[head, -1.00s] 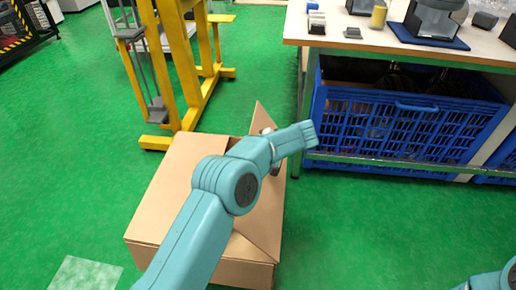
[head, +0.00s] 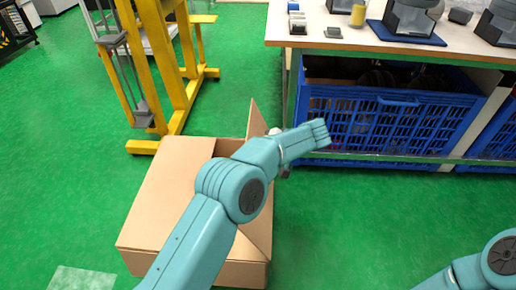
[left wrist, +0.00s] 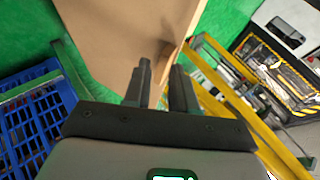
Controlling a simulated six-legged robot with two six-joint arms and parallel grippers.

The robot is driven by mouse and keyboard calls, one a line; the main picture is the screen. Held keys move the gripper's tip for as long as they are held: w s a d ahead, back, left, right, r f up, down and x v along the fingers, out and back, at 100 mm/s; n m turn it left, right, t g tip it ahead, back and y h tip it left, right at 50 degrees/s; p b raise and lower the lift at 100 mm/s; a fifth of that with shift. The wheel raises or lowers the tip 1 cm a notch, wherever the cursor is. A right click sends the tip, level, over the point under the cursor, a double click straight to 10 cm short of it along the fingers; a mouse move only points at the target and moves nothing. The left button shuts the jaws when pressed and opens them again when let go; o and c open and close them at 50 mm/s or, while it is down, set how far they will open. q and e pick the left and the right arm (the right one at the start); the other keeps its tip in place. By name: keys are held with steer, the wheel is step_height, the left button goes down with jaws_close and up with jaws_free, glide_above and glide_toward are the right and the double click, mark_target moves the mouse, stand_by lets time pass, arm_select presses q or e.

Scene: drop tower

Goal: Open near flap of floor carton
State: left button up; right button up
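The brown floor carton (head: 165,195) stands on the green floor, low in the head view. A flap (head: 252,118) stands raised at its right side. My left arm crosses over the carton and hides much of its top, including most of the near flap. The left gripper is mostly hidden behind the arm in the head view. In the left wrist view, the left gripper's (left wrist: 162,88) two dark fingers are apart, close to a brown cardboard panel (left wrist: 120,35); contact cannot be told. Only part of my right arm shows, at bottom right; its gripper is out of view.
A yellow frame (head: 170,75) stands behind the carton. A workbench (head: 400,45) with blue crates (head: 370,125) under it is at the right. A pale square (head: 82,280) lies on the floor at front left. Green floor is clear left and right of the carton.

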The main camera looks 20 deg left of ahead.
arm_select(q)
steer(key=d+f+p+v, duration=0.1)
steer(key=p+v, duration=0.4)
steer(key=v, duration=0.5)
steer(key=shift+d+p, duration=0.35)
steer(key=shift+d, duration=0.3)
steer(key=shift+f, duration=0.2)
steer(key=shift+c, duration=0.3)
